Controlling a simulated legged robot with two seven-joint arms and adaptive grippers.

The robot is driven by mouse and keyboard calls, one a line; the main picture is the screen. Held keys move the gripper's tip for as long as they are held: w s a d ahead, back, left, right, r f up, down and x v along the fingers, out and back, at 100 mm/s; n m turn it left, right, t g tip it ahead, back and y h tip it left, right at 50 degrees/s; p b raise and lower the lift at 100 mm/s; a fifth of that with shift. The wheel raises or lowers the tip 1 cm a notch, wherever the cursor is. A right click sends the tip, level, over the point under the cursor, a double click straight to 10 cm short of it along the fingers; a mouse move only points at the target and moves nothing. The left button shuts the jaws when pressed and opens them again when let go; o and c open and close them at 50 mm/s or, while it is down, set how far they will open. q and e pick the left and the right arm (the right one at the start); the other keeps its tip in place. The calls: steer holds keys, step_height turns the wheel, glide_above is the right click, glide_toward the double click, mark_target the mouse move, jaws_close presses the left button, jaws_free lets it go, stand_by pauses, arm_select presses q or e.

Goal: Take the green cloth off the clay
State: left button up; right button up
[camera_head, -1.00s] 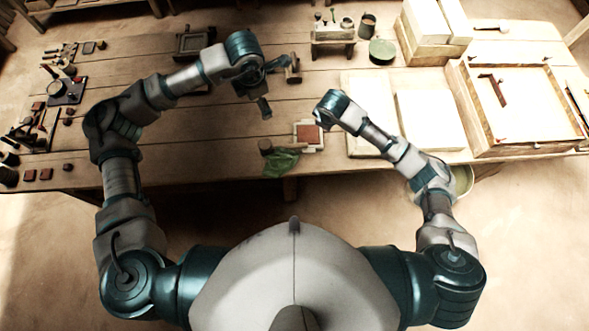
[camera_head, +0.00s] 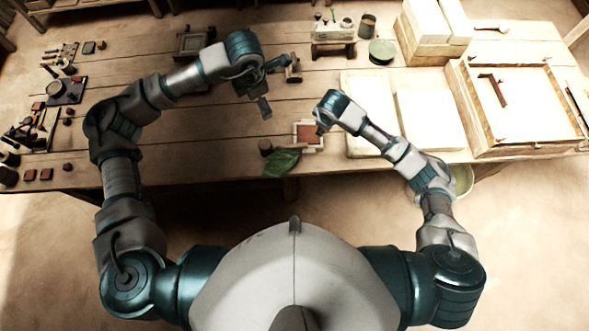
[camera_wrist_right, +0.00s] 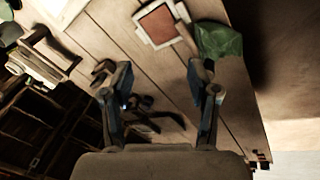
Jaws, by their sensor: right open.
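The reddish clay (camera_head: 307,132) lies bare in a pale square frame (camera_head: 299,146) near the table's front edge. It also shows in the right wrist view (camera_wrist_right: 158,25). The green cloth (camera_head: 281,164) lies crumpled off the clay, to its front left, at the table edge. In the right wrist view the cloth (camera_wrist_right: 218,40) is beside the frame. My right gripper (camera_wrist_right: 161,72) is open, with nothing between its fingers; the clay and cloth are beyond its fingertips. My left gripper (camera_head: 271,86) is open and empty above the table, behind and left of the clay.
Pale slabs (camera_head: 428,115) and a large wooden frame (camera_head: 520,148) are to the right. Tools and small blocks lie at the far left. The table's left middle is mostly clear.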

steer(key=o, duration=0.6)
steer(key=shift+r, duration=0.1)
steer(key=shift+g, duration=0.9)
steer(key=shift+s+r, duration=0.15)
steer(key=shift+r, duration=0.8)
steer(key=shift+s+r, duration=0.2)
steer(key=shift+r, duration=0.7)
steer(key=shift+s+r, duration=0.15)
steer(key=shift+r, duration=0.8)
step_height(320, 180, up, 12)
steer(key=s, duration=0.1)
steer(key=shift+s, duration=0.3)
steer(key=shift+f, duration=0.15)
